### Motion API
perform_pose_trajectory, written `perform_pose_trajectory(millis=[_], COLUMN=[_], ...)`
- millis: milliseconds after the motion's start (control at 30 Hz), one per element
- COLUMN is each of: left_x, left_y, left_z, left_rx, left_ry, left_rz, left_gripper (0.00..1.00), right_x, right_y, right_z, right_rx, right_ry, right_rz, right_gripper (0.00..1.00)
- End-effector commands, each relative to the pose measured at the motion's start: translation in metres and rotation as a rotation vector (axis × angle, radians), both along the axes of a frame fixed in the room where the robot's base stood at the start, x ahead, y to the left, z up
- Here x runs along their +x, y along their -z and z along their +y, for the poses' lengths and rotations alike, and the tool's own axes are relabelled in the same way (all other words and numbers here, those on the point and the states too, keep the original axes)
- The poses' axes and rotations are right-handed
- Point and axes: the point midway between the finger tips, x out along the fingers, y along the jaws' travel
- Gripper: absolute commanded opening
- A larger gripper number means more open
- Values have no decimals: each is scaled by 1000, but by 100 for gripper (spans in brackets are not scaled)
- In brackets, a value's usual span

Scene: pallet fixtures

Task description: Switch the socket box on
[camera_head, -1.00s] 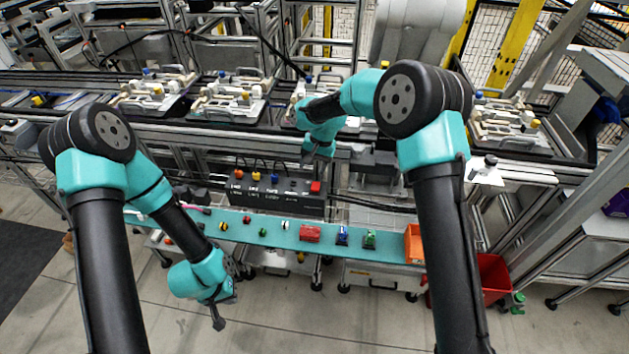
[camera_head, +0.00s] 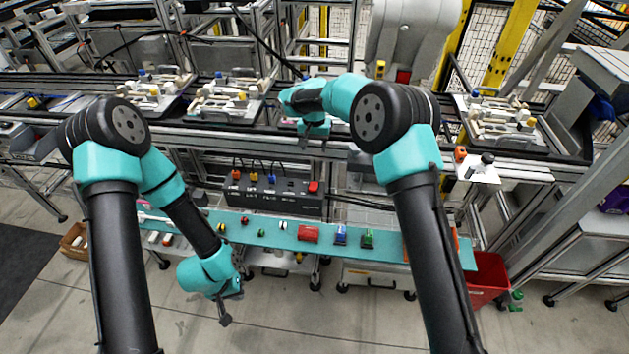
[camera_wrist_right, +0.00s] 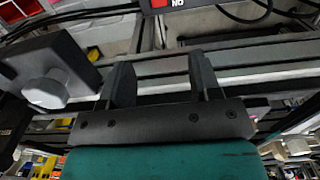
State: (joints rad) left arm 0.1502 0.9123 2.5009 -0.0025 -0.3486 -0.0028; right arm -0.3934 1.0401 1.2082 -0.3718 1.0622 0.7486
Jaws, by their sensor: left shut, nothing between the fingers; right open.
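The black socket box (camera_head: 270,196) sits under the conveyor, above the teal shelf, with several plugs and cables on its left part. A red switch (camera_head: 313,187) is at its right end. In the right wrist view, the edge of the box shows at the top with the red switch (camera_wrist_right: 162,3) and white lettering beside it. My right gripper (camera_head: 308,143) is above the box near the conveyor edge. Its fingers (camera_wrist_right: 162,82) are apart, empty and not touching the switch. My left gripper (camera_head: 225,319) hangs low at the front left, shut and empty, away from the box.
A teal shelf (camera_head: 275,238) below the box carries several small parts and a red block (camera_head: 308,234). The conveyor (camera_head: 345,128) with several pallet fixtures runs behind. A red bin (camera_head: 488,279) stands at the right.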

Motion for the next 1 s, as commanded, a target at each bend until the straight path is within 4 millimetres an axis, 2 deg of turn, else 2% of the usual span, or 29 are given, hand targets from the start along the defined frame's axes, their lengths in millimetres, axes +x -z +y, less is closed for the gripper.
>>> perform_pose_trajectory(millis=[167,800,1000], left_x=[0,0,0], left_y=[0,0,0], left_z=[0,0,0], left_rx=[0,0,0], left_ry=[0,0,0], left_rz=[0,0,0], left_gripper=[0,0,0], right_x=[-1,-1,-1], right_y=[21,130,157], right_z=[0,0,0], right_rx=[-1,0,1], right_ry=[0,0,-1], right_rz=[3,3,3], right_gripper=[57,57,57])
